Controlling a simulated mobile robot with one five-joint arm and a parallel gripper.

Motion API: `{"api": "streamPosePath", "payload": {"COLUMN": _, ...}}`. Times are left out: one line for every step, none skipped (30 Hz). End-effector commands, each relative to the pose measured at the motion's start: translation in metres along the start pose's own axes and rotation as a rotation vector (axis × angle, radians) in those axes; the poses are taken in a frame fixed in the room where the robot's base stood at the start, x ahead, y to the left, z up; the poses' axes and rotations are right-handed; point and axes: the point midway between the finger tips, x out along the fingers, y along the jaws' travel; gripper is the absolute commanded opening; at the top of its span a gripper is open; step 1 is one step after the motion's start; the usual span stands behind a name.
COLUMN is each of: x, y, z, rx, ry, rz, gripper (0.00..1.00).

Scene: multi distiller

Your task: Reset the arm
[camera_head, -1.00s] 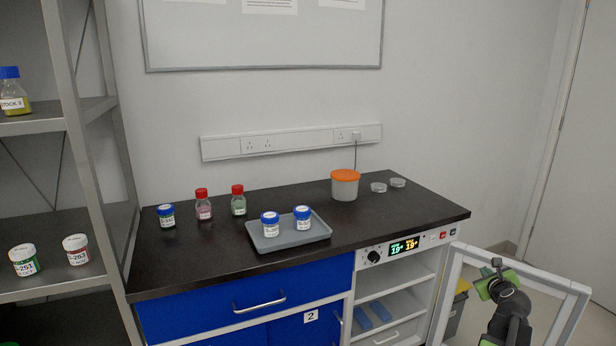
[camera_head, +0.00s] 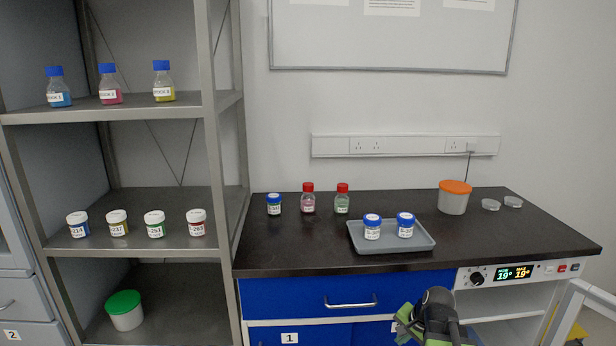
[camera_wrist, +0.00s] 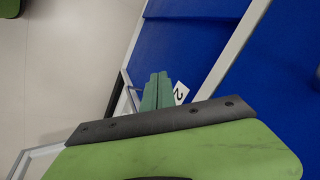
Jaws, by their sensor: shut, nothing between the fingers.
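My gripper (camera_head: 404,325) is at the bottom of the head view, in front of the blue drawer unit (camera_head: 300,297) and below the bench edge. In the wrist view my gripper (camera_wrist: 158,90) has its two green fingers together, with nothing between them. I cannot tell the exact gap to the cabinet.
The black bench (camera_head: 300,245) bears a grey tray (camera_head: 390,244) with two blue-capped jars, small bottles and an orange-lidded tub (camera_head: 453,198). A metal shelf unit (camera_head: 221,130) with bottles and jars stands at left. A white frame (camera_head: 563,310) is at lower right.

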Motion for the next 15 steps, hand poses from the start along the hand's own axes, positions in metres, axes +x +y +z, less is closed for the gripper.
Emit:
{"api": "streamPosePath", "payload": {"x": 0.005, "y": -0.012, "z": 0.033, "rx": -0.146, "ry": -0.047, "rz": 0.048, "gripper": 0.00}}
{"api": "streamPosePath", "payload": {"x": 0.008, "y": -0.016, "z": 0.050, "rx": -0.231, "ry": -0.075, "rz": 0.076, "gripper": 0.00}}
{"api": "streamPosePath", "payload": {"x": 0.009, "y": -0.020, "z": 0.070, "rx": -0.336, "ry": -0.111, "rz": 0.112, "gripper": 0.00}}
{"api": "streamPosePath", "payload": {"x": 0.010, "y": -0.022, "z": 0.084, "rx": -0.412, "ry": -0.136, "rz": 0.137, "gripper": 0.00}}
{"api": "streamPosePath", "payload": {"x": 0.011, "y": -0.024, "z": 0.098, "rx": -0.484, "ry": -0.161, "rz": 0.162, "gripper": 0.00}}
{"api": "streamPosePath", "payload": {"x": 0.011, "y": -0.026, "z": 0.115, "rx": -0.576, "ry": -0.194, "rz": 0.192, "gripper": 0.00}}
{"api": "streamPosePath", "payload": {"x": 0.010, "y": -0.028, "z": 0.127, "rx": -0.643, "ry": -0.218, "rz": 0.212, "gripper": 0.00}}
{"api": "streamPosePath", "payload": {"x": 0.009, "y": -0.028, "z": 0.139, "rx": -0.708, "ry": -0.242, "rz": 0.233, "gripper": 0.00}}
{"api": "streamPosePath", "payload": {"x": 0.008, "y": -0.029, "z": 0.154, "rx": -0.792, "ry": -0.273, "rz": 0.260, "gripper": 0.00}}
{"api": "streamPosePath", "payload": {"x": 0.007, "y": -0.030, "z": 0.167, "rx": -0.855, "ry": -0.298, "rz": 0.280, "gripper": 0.00}}
{"api": "streamPosePath", "payload": {"x": 0.001, "y": -0.032, "z": 0.174, "rx": -0.904, "ry": -0.317, "rz": 0.296, "gripper": 0.00}}
{"api": "streamPosePath", "payload": {"x": -0.020, "y": -0.040, "z": 0.165, "rx": -0.885, "ry": -0.310, "rz": 0.292, "gripper": 0.00}}
{"api": "streamPosePath", "payload": {"x": -0.028, "y": -0.043, "z": 0.163, "rx": -0.882, "ry": -0.309, "rz": 0.291, "gripper": 0.00}}
{"api": "streamPosePath", "payload": {"x": -0.035, "y": -0.046, "z": 0.162, "rx": -0.880, "ry": -0.309, "rz": 0.290, "gripper": 0.00}}
{"api": "streamPosePath", "payload": {"x": -0.046, "y": -0.050, "z": 0.160, "rx": -0.879, "ry": -0.308, "rz": 0.289, "gripper": 0.00}}
